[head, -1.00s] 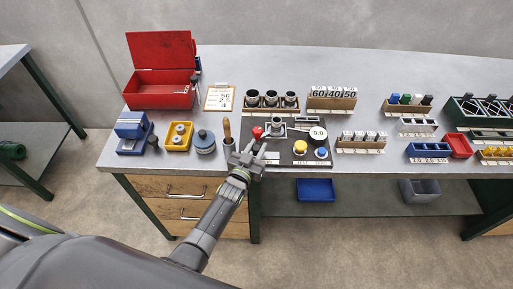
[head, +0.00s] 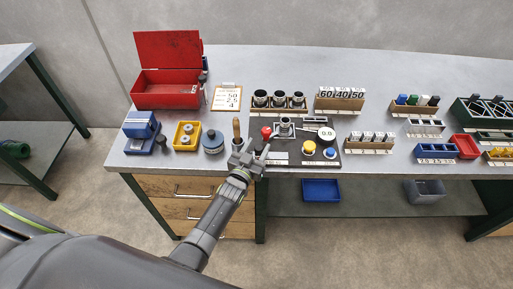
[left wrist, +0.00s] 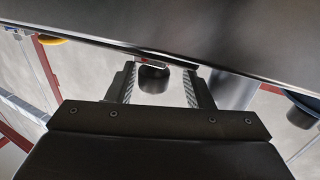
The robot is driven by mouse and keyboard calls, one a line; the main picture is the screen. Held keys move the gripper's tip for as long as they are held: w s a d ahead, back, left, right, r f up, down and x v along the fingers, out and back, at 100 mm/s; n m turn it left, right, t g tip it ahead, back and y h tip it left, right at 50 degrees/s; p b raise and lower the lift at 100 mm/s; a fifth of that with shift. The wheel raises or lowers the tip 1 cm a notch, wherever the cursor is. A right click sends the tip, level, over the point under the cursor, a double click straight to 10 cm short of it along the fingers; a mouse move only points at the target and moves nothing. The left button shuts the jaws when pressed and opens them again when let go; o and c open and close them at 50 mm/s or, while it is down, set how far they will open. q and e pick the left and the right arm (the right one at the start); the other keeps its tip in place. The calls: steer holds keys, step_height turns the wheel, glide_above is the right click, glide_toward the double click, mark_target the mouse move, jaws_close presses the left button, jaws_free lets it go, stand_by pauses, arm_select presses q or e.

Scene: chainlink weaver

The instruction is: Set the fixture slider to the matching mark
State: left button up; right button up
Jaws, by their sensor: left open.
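The fixture is a dark board (head: 337,160) at the front of the bench. It carries a red knob (head: 266,132), a grey metal clamp-like part (head: 285,127), a round 0.0 readout (head: 326,134), a yellow button (head: 309,148) and a blue button (head: 330,153). I cannot make out the slider or its marks clearly. My left gripper (head: 252,149) is open over the board's left front edge, below the red knob in the picture. In the left wrist view, a dark rounded piece (left wrist: 153,79) shows between the open fingers; I cannot tell whether they touch it. My right gripper is out of view.
A wooden-handled tool (head: 236,127) stands close left of the gripper. A blue-grey round pot (head: 212,141) and yellow tray (head: 187,135) are further left. A card (head: 227,97) with numbers lies behind. A rack of dark cups (head: 279,107) stands behind the board.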

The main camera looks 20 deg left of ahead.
arm_select(q)
steer(key=shift+d, duration=0.15)
steer(key=s+a+p, duration=0.1)
steer(key=s+a, duration=0.1)
steer(key=s, duration=1.5)
steer(key=shift+s, duration=0.1)
